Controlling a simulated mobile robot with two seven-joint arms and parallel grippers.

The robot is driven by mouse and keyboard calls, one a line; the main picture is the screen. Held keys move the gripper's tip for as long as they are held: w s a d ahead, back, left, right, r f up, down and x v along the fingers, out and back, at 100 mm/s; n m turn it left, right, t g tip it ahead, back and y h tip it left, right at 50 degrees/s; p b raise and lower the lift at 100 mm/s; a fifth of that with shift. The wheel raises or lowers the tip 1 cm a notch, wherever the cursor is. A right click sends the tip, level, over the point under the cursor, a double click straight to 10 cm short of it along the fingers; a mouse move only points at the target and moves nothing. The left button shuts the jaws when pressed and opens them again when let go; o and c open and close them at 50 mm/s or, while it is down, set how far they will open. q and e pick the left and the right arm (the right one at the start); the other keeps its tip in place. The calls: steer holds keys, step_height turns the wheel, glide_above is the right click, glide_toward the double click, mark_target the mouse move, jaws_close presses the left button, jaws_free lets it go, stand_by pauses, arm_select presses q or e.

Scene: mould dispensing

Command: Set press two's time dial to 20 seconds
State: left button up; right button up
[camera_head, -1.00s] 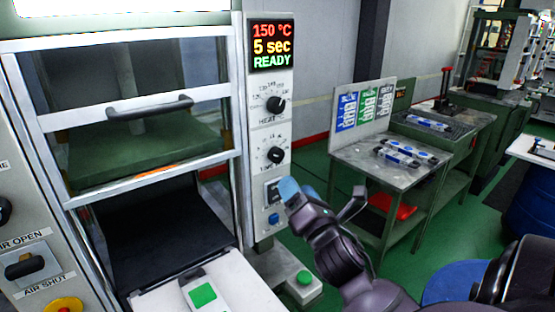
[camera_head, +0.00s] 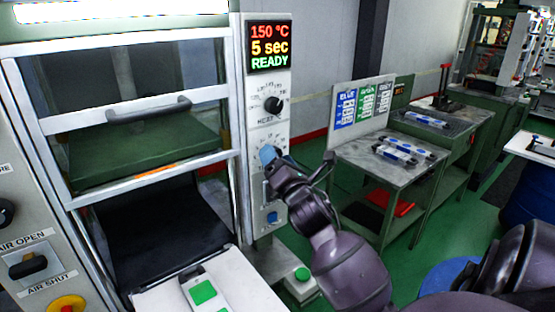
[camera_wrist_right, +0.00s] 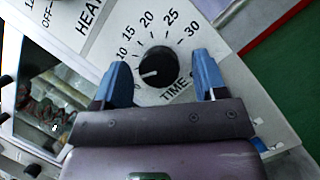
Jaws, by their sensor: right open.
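Press two's time dial is a black round knob (camera_wrist_right: 159,66) with a white pointer mark, on a white plate with numbers around it. In the right wrist view its pointer is toward the low end of the scale, near the left. My right gripper (camera_wrist_right: 166,82) is open, with one blue fingertip on each side of the knob and apart from it. In the head view the right gripper (camera_head: 300,160) is in front of the time dial and hides it. The display (camera_head: 270,47) reads 150 °C, 5 sec, READY. My left gripper is not in view.
The heat dial (camera_head: 273,105) sits just above on the same panel. A blue button (camera_head: 272,217) is below. The press window with its handle (camera_head: 150,109) is to the left. A side table (camera_head: 375,150) with blue-and-white items stands to the right.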

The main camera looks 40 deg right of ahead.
steer(key=c, duration=0.9)
steer(key=shift+a+r+m+g+y+p, duration=0.15)
steer(key=shift+m+g+p, duration=1)
steer(key=shift+m, duration=1.85)
steer(key=shift+d+r+m+g+y+p, duration=0.1)
steer(key=shift+m+g+p, duration=1)
steer(key=shift+m, duration=1.9)
steer(key=shift+a+r+m+g+y+p, duration=0.15)
steer(key=shift+m+g+p, duration=0.5)
steer(key=shift+m+p, duration=1.65)
steer(key=shift+d+m+b, duration=0.1)
steer(key=shift+m+b, duration=0.6)
steer(key=shift+m, duration=0.2)
steer(key=o, duration=0.9)
